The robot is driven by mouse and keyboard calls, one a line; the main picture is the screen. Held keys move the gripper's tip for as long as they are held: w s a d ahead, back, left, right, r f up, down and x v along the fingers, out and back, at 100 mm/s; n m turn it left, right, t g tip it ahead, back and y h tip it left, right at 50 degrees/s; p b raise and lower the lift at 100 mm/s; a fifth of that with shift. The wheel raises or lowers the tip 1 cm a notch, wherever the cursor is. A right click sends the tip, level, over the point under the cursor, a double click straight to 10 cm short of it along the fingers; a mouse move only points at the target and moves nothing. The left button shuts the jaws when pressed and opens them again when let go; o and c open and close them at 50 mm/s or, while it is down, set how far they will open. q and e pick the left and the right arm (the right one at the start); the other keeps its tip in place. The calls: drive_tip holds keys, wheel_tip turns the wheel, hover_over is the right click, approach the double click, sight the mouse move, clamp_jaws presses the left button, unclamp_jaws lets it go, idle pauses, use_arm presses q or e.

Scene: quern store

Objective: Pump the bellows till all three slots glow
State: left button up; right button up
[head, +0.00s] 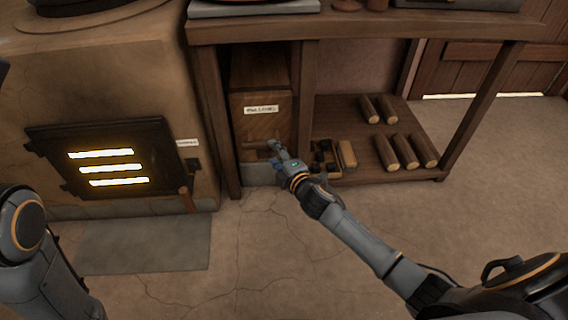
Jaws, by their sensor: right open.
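The dark stove door (112,160) at the left has three slots (107,168), and all three show bright yellow. The bellows (262,110) is a wooden box with a white label, set in the bay under the bench. A horizontal wooden bar (255,144) shows low on its front. My right gripper (275,151) is open at the right end of this bar. It partly covers that end, and I cannot tell whether the fingers touch the bar. My left arm shows at the lower left, but its gripper is out of view.
The wooden bench (350,28) stands over the bellows. Several logs (392,152) and some dark blocks (322,158) lie on its low shelf, right of my gripper. A grey mat (145,245) lies before the stove. The floor in front is clear.

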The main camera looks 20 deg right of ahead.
drive_tip(key=v, duration=0.5)
drive_tip(key=shift+s, duration=0.3)
drive_tip(key=shift+r, duration=0.1)
